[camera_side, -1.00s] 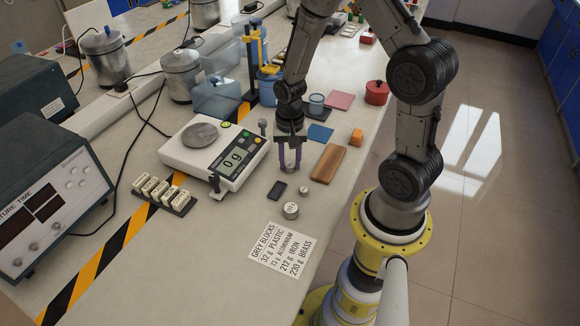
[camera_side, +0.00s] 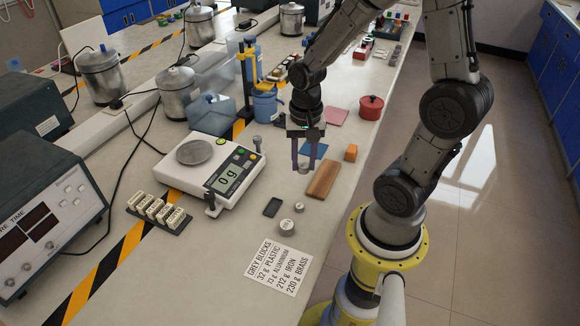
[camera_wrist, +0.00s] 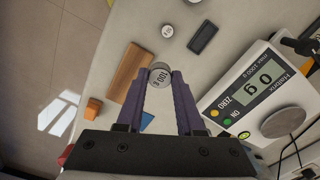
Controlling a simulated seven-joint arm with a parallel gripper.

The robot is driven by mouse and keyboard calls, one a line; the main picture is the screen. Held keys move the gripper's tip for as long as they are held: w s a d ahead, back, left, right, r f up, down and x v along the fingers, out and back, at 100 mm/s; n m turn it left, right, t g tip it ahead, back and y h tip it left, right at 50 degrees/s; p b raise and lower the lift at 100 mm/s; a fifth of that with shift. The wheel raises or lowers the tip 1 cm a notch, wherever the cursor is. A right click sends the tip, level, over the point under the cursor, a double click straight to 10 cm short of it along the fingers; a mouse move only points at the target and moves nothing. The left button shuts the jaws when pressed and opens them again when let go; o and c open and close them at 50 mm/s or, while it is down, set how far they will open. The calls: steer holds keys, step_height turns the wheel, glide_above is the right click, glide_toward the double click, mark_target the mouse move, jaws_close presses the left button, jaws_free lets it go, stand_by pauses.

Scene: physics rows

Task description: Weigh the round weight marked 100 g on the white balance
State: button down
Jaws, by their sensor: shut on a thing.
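The round weight marked 100 g (camera_wrist: 159,76) is a small grey metal cylinder. My gripper (camera_wrist: 158,82) is shut on it, with one purple finger on each side at the tips. In the side view my gripper (camera_side: 305,165) points down, with the weight (camera_side: 304,169) low between its fingers, right of the balance. I cannot tell how far it is above the bench. The white balance (camera_side: 239,182) has a bare round grey pan (camera_side: 194,152) and its display reads 0 g. The balance also shows at right in the wrist view (camera_wrist: 240,77).
Two other round weights (camera_side: 287,227) (camera_side: 299,207) and a dark block (camera_side: 272,207) stand near the printed card (camera_side: 279,268). A wooden block (camera_side: 324,179), orange cube (camera_side: 351,152) and blue square (camera_side: 314,149) lie by the gripper. A small post (camera_side: 257,144) stands by the balance.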

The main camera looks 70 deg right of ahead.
steer(key=s+a+r, duration=0.2)
steer(key=s+r, duration=0.1)
steer(key=s, duration=0.3)
steer(key=w+d+r+m, duration=0.1)
steer(key=w+d+r, duration=0.1)
steer(key=w+r, duration=0.6)
glide_above(194, 151)
step_height(194, 151, down, 7)
steer(key=shift+r, duration=0.1)
steer(key=shift+f, duration=2.8)
steer(key=shift+f, duration=0.4)
